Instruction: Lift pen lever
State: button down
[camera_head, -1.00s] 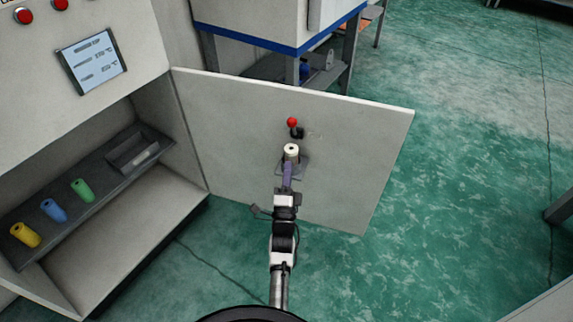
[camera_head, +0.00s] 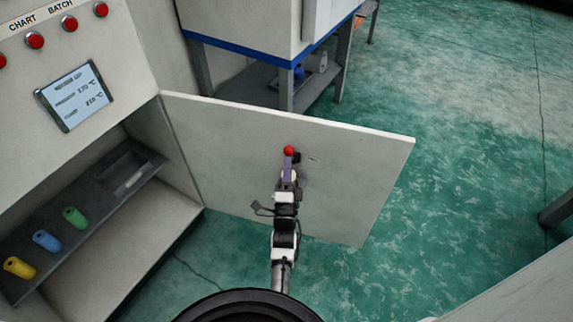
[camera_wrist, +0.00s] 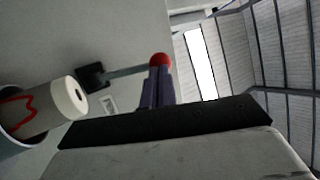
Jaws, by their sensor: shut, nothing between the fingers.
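The pen lever has a red ball knob (camera_head: 289,150) and a dark mount on the open cabinet door. It also shows in the wrist view, as a red ball (camera_wrist: 160,60) on a thin grey arm from a black block (camera_wrist: 92,76). My gripper (camera_head: 289,160) is shut and empty, its purple fingers just at the knob. In the wrist view the fingertips (camera_wrist: 158,78) overlap the knob's lower edge; whether they touch it I cannot tell.
A cabinet shelf at left holds yellow (camera_head: 18,267), blue (camera_head: 46,240) and green (camera_head: 74,217) rolls and a grey tray (camera_head: 127,182). A blue-edged bench (camera_head: 245,45) stands behind the door. Green floor (camera_head: 460,170) is clear at right.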

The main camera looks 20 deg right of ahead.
aim_at(291, 154)
dwell(0.3)
jog(key=shift+w+d+r+g+b, duration=0.2)
jog(key=shift+w+d+r+g, duration=0.1)
jog(key=shift+w+d+r, duration=0.25)
jog(key=shift+w+d+r+g+b, duration=0.2)
jog(key=shift+w+d+r+g, duration=0.1)
jog(key=shift+w+r, duration=0.3)
jog(key=shift+w+d+r, duration=0.1)
jog(key=shift+w+d, duration=0.05)
jog(key=shift+w, duration=0.05)
jog(key=shift+w+d+r, duration=0.1)
jog(key=shift+r, duration=0.15)
jog(key=shift+f, duration=0.1)
